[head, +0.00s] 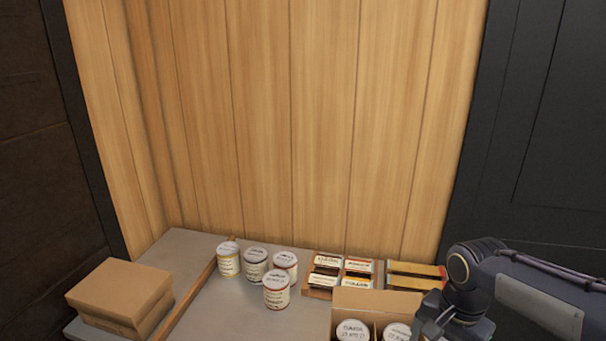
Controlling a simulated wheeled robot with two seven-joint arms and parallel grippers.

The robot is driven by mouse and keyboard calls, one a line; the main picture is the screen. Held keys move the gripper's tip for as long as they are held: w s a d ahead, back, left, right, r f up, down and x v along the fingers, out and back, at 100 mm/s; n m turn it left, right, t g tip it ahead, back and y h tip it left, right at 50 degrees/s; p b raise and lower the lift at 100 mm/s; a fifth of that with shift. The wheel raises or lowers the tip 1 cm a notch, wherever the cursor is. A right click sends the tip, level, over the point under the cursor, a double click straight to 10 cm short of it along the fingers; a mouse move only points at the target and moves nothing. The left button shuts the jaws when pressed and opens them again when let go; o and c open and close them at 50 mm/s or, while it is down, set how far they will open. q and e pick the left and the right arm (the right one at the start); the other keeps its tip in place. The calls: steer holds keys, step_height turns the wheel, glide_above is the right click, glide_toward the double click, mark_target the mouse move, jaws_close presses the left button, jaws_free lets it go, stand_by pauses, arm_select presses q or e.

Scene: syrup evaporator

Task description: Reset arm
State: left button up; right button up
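My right arm comes in from the right edge of the head view. It bends down at a dark joint over the right end of the grey table (232,311). Its lower end stands beside an open cardboard box (375,300). My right gripper's fingertips are cut off by the bottom edge or hidden, so I cannot see what it does. My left arm and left gripper are not in view.
Several white labelled cans (277,290) stand mid-table. Two cans (353,331) are in the open box. A labelled compartment tray (323,281) and yellow-edged boxes (416,269) lie behind it. Closed cartons (121,292) sit left of a wooden strip (186,303). Wood wall (300,120) stands behind.

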steer(key=s+a+f+n+t+y+b, duration=0.1)
steer(key=s+a+f+n+t+b, duration=0.1)
steer(key=s+f+n+b, duration=0.2)
steer(key=s+a+f+n+t+y+b, duration=0.2)
steer(key=s+f+n+t+b, duration=0.1)
steer(key=s, duration=0.8)
steer(key=shift+s+f+n+y+b, duration=0.15)
steer(key=shift+f+n+y+b, duration=0.15)
steer(key=shift+f+n+b, duration=0.45)
steer(key=shift+f, duration=0.1)
